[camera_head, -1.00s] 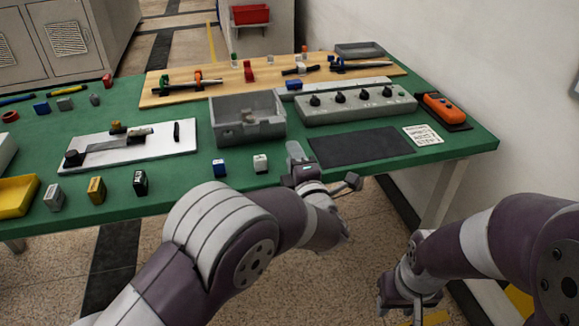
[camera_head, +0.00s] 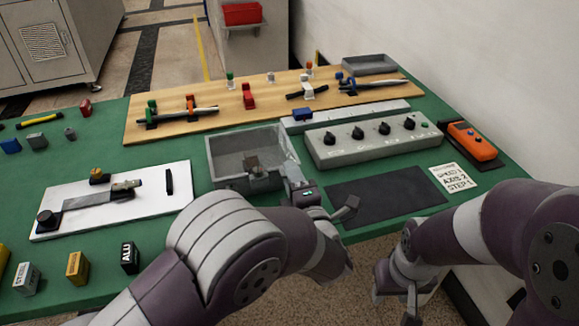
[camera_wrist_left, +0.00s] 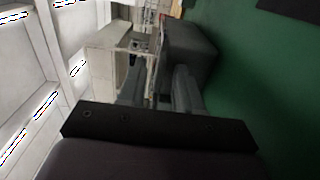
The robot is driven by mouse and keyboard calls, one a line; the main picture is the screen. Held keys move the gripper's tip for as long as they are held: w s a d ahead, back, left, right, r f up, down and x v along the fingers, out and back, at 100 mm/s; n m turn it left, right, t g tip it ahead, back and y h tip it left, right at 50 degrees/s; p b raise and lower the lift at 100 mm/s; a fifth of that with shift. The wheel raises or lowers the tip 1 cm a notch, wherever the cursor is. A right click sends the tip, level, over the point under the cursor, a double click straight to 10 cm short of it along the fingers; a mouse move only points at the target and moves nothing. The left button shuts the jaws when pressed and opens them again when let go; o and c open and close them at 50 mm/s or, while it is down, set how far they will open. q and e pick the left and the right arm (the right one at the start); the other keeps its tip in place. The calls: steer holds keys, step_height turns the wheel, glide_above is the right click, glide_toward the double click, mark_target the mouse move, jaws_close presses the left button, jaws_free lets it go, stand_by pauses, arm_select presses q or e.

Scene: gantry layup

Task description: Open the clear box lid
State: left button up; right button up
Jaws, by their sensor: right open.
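The grey box (camera_head: 228,181) stands mid-table, with a pale see-through panel (camera_head: 250,143) at its top; I cannot tell whether this is the lid lying shut. A small dark brown piece (camera_head: 253,166) shows at its front part. My left gripper (camera_head: 291,178) is at the box's front right corner; contact cannot be told. In the left wrist view its two fingers (camera_wrist_left: 158,92) are apart, with a dark grey block-like surface (camera_wrist_left: 188,52) just beyond. My right gripper (camera_head: 396,298) is open and empty, low at the table's front edge.
A grey knob panel (camera_head: 370,143) and a dark mat (camera_head: 385,195) lie right of the box. A white board with a lever (camera_head: 110,200) is on the left. A wooden board with clamps (camera_head: 215,115) runs behind. Several small blocks stand front left.

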arm_select(q)
jaws_close()
steer(key=shift+s, duration=0.1)
stand_by(1.3)
